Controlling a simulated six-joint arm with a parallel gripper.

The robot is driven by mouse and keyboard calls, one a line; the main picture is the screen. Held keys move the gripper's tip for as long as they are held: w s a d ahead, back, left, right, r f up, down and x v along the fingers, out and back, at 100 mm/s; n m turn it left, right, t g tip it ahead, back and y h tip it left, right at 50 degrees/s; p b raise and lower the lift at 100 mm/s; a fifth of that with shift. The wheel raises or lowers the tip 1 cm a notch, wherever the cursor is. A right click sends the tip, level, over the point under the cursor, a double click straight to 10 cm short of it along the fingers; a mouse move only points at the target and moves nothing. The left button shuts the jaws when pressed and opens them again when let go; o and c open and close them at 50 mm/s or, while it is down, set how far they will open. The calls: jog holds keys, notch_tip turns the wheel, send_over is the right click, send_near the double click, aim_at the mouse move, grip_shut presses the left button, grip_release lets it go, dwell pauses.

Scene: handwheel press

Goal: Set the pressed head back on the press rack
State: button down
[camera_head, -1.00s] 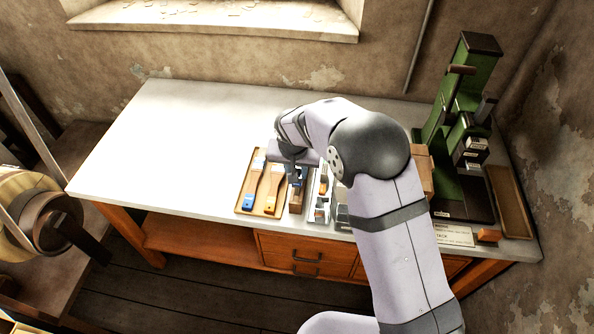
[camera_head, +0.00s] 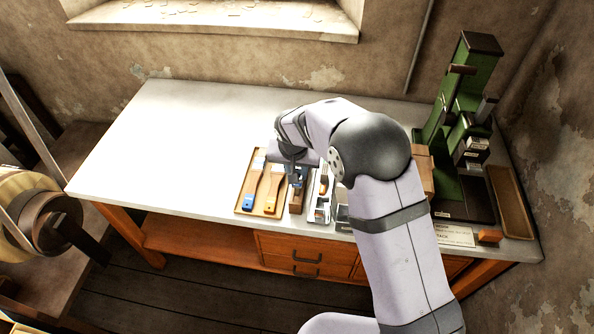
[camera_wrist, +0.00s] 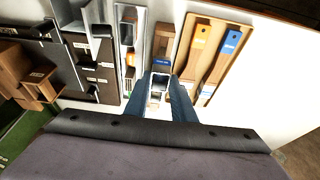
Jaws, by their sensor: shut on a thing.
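My gripper (camera_head: 297,178) is low over the front middle of the bench, right of the brush tray. In the wrist view its two blue-grey fingers (camera_wrist: 160,88) are shut on a small pale grey metal piece (camera_wrist: 157,97), which looks like the pressed head. Most of it is hidden between the fingers. A narrow wooden holder (camera_head: 296,201) stands just below the gripper; its upper part shows beyond the fingers in the wrist view (camera_wrist: 163,45). A pale metal rack (camera_head: 318,212) with small parts stands beside it. I cannot tell which one is the press rack, or whether the held piece touches it.
A wooden tray (camera_head: 241,207) with two brushes lies close on the left. Dark labelled bins (camera_wrist: 95,72) stand on the rack's other side. The green handwheel press (camera_head: 472,85) stands at the bench's right end, with wooden boxes (camera_head: 424,170) beside it. The bench's left half is clear.

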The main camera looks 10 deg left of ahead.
jog(key=shift+f, duration=0.2)
jog(key=shift+f+b, duration=1.7)
jog(key=shift+f, duration=0.2)
jog(key=c, duration=1.4)
grip_release()
jog(key=b+v, duration=0.2)
jog(key=v, duration=0.5)
jog(key=shift+r+b, duration=0.2)
jog(key=shift+b, duration=0.1)
jog(key=shift+s, duration=0.1)
